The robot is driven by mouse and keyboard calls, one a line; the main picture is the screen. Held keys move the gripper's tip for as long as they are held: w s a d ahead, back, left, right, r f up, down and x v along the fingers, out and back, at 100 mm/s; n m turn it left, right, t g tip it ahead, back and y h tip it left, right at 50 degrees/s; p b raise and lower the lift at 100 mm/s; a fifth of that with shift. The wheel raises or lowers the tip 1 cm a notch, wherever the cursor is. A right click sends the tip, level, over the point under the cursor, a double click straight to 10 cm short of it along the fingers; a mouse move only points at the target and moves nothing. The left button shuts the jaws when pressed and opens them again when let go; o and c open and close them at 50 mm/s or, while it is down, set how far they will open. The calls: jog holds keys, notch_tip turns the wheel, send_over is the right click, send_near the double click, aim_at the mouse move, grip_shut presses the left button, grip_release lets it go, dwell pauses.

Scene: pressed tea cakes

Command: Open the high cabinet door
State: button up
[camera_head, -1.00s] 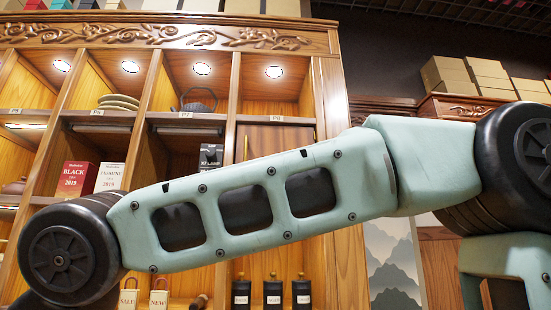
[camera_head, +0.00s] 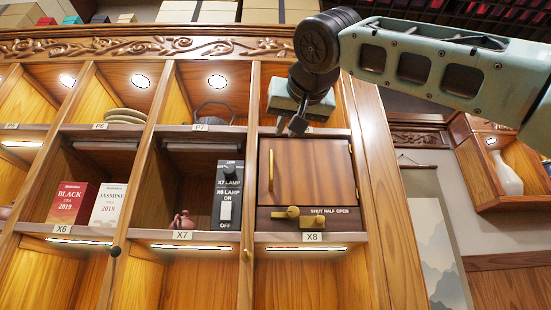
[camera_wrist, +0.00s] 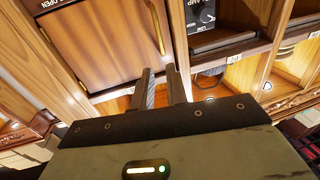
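The high cabinet door (camera_head: 312,172) is a brown wooden panel, closed, in the right-hand bay above the X8 label. Its vertical brass handle (camera_head: 271,170) is near the door's left edge. In the wrist view the door (camera_wrist: 105,45) fills the upper left, with the handle (camera_wrist: 154,28) on its right side. My gripper (camera_head: 289,125) is at the door's upper left, above the handle and apart from it. Its two fingers (camera_wrist: 162,86) are parted with nothing between them. The handle is beyond the fingertips in the wrist view.
Below the door is a panel marked SHUT HALF OPEN with brass knobs (camera_head: 292,213). Left of it stands a black lamp switch box (camera_head: 228,195), close to the handle side. Red and white tea boxes (camera_head: 73,203) sit further left. A cabinet post (camera_head: 376,190) is to the right.

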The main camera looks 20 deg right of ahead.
aim_at(271, 158)
jog(key=w+p, duration=0.2)
jog(key=w, duration=0.2)
jog(key=w+d+p, duration=0.1)
jog(key=w+p, duration=0.2)
jog(key=w, duration=0.2)
jog(key=w+p, duration=0.2)
jog(key=w, duration=0.2)
jog(key=shift+w+d+r, duration=0.1)
jog(key=shift+w+d, duration=0.1)
jog(key=shift+w, duration=0.2)
jog(key=shift+w+d+p, duration=0.1)
jog(key=shift+w+p, duration=0.2)
jog(key=shift+w, duration=0.1)
grip_shut()
jog(key=shift+s, duration=0.1)
